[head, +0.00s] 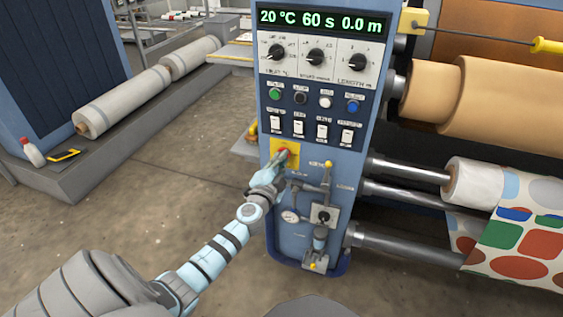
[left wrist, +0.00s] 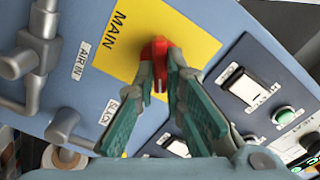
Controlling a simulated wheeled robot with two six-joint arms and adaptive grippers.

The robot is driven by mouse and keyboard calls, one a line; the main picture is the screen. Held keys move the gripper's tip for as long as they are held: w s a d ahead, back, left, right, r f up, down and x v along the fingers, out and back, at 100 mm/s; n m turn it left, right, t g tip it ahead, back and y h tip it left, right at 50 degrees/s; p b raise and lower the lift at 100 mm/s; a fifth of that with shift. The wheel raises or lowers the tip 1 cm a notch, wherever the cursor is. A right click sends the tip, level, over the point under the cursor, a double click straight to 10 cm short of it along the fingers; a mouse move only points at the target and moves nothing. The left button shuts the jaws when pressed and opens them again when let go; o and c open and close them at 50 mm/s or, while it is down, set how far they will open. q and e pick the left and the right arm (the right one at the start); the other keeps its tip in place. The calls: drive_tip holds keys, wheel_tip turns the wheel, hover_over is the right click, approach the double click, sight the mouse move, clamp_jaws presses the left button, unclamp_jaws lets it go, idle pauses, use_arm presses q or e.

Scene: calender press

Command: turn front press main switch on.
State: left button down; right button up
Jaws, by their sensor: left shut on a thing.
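The main switch is a red knob (left wrist: 158,60) on a yellow plate (left wrist: 125,40) marked MAIN, low on the blue front of the press panel. In the head view the yellow plate (head: 293,157) sits below the row of white rocker switches, and the red knob (head: 283,153) shows at its left part. My left gripper (head: 280,158) reaches up to the knob from the lower left. In the left wrist view its two fingers (left wrist: 160,75) are closed on the knob, one on each side. My right gripper is not in view.
Above the plate are rocker switches (head: 298,128), round buttons (head: 300,97) and dials under a lit display (head: 321,22). Rollers with material (head: 475,185) stand to the right.

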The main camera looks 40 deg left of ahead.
use_arm(q)
drive_tip(key=m, duration=0.6)
drive_tip(key=shift+f, duration=0.15)
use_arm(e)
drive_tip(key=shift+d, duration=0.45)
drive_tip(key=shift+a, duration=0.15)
use_arm(q)
drive_tip(key=shift+m, duration=0.3)
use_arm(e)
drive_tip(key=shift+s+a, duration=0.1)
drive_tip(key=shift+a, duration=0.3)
